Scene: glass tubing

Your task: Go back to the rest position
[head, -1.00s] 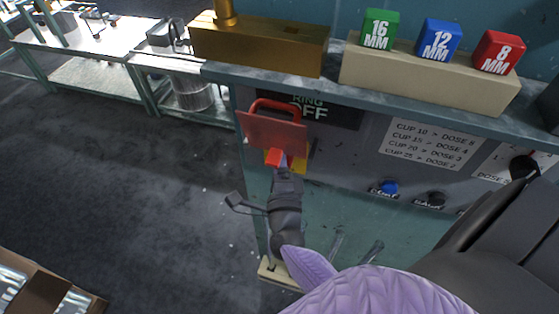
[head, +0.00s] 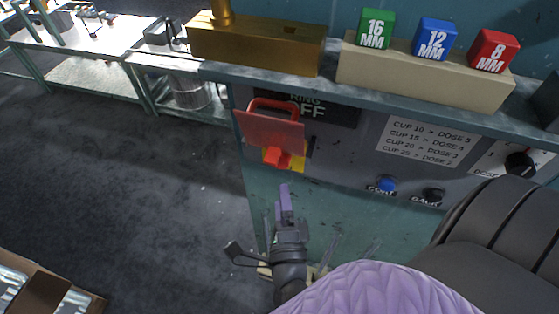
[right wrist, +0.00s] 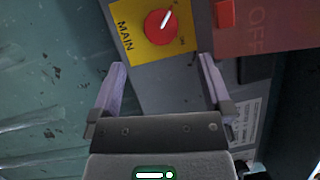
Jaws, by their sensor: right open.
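My right gripper (head: 285,190) is in front of the teal cabinet, below the red plate with a loop handle (head: 272,128). In the right wrist view its two purple fingers (right wrist: 162,62) are apart, with nothing between them. Beyond the fingertips is the red MAIN knob (right wrist: 160,27) on its yellow plate (right wrist: 128,18); in the head view the yellow plate (head: 268,155) is partly hidden by the red plate and red block (head: 278,158). My left gripper is not in view.
The grey control panel (head: 345,150) carries a blue button (head: 386,184) and dark knobs. Green, blue and red size blocks (head: 434,38) stand on a beige base (head: 420,78) above. A brown-edged tray (head: 40,292) is at lower left. The floor to the left is clear.

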